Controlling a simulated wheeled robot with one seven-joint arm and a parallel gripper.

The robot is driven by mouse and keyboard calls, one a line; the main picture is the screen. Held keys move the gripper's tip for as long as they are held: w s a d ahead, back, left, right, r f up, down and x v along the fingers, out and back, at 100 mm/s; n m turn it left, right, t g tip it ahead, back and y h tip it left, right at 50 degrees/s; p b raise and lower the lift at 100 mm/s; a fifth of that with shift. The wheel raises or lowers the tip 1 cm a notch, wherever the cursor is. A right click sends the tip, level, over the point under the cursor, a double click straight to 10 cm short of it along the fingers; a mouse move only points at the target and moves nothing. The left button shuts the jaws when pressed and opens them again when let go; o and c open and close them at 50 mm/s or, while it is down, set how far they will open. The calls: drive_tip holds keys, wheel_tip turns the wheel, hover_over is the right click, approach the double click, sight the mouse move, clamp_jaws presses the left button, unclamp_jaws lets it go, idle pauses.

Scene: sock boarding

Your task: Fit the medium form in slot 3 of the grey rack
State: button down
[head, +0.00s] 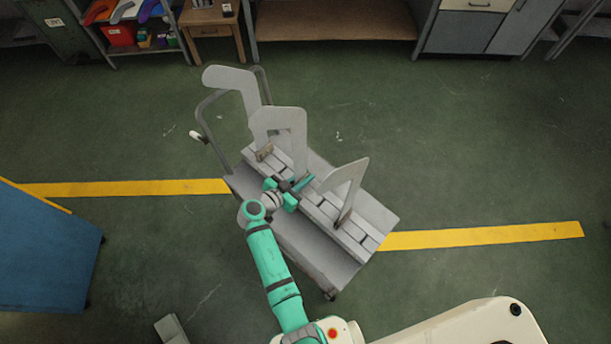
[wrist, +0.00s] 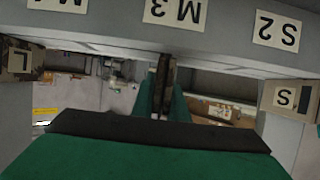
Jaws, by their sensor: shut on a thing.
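The medium form (head: 286,118), a flat pale grey foot-shaped board, stands about upright between the two other forms. My gripper (head: 304,182) is shut on its lower end, low over the grey rack (head: 327,212). In the wrist view my gripper (wrist: 164,92) shows teal fingers pinching the form's dark, narrow end (wrist: 165,74). This end lines up under the upside-down M3 label (wrist: 174,11) on the rack. Whether the form's foot is in the slot or just above it is hidden by the gripper and the rack's edge.
A large form (head: 232,85) stands at the rack's back left, its L tag (wrist: 17,61) at left in the wrist view. A small form (head: 346,183) stands at front right, with an S tag (wrist: 285,97). The rack rests on a grey cart (head: 372,212); a blue bench (head: 45,255) is left.

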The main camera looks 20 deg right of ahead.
drive_tip(key=shift+f, duration=0.25)
drive_tip(key=c, duration=1.7)
unclamp_jaws()
drive_tip(key=shift+d, duration=0.1)
drive_tip(key=shift+o, duration=0.2)
drive_tip(key=v, duration=1.1)
drive_tip(key=shift+d+f, duration=0.1)
